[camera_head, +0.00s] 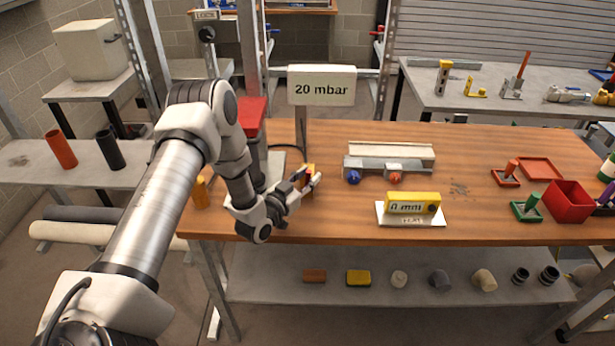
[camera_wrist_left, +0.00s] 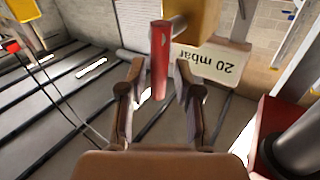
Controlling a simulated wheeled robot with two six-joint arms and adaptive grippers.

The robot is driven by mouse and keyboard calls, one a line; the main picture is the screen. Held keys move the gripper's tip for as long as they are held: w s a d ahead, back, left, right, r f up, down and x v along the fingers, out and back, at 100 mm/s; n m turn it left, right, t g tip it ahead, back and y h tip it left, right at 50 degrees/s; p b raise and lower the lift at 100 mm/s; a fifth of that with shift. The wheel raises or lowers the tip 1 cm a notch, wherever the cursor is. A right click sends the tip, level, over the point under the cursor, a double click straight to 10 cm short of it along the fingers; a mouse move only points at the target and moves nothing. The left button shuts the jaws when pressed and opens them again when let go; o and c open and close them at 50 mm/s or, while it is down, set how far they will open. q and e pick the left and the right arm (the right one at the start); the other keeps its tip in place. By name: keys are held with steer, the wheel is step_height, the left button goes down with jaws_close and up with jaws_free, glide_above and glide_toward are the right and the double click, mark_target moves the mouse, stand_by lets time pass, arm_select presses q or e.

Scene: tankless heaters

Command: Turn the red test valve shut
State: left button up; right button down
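The red test valve's lever (camera_wrist_left: 159,60) shows in the left wrist view as a narrow red bar joined to a yellow-brass body (camera_wrist_left: 192,18). In the head view the yellow body (camera_head: 310,170) is small and partly hidden by my left gripper (camera_head: 306,182), at the left end of the wooden bench. In the left wrist view my left gripper (camera_wrist_left: 160,70) is open, one finger on each side of the red lever, with a visible gap on both sides. My right gripper is not clearly in view.
The "20 mbar" sign (camera_head: 322,86) stands behind the valve. A red-topped post (camera_head: 252,112) rises just left of my gripper. A grey-white unit with blue and red knobs (camera_head: 388,163) and a yellow "0 mm" gauge (camera_head: 412,203) are to the right on the bench (camera_head: 465,215).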

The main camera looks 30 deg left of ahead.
arm_select(q)
steer(key=shift+d, duration=0.1)
jaws_close()
steer(key=shift+r, duration=0.1)
steer(key=shift+w+d+m+g+p, duration=0.2)
steer(key=shift+m+g+p, duration=0.1)
steer(key=shift+m+p, duration=0.2)
steer(key=d+f+m+g+y+p, duration=0.1)
steer(key=m+g, duration=0.1)
steer(key=w+d+m+g+y+p, duration=0.1)
steer(key=m, duration=0.1)
steer(key=d+f+m+g+y+p, duration=0.1)
steer(key=m+g+p, duration=0.1)
steer(key=m, duration=0.1)
steer(key=shift+w+f+g, duration=0.3)
steer(key=shift+w, duration=0.05)
steer(key=shift+w+f+m+g+y, duration=0.1)
steer(key=shift+f+m+g+y, duration=0.7)
steer(key=shift+m+y, duration=0.4)
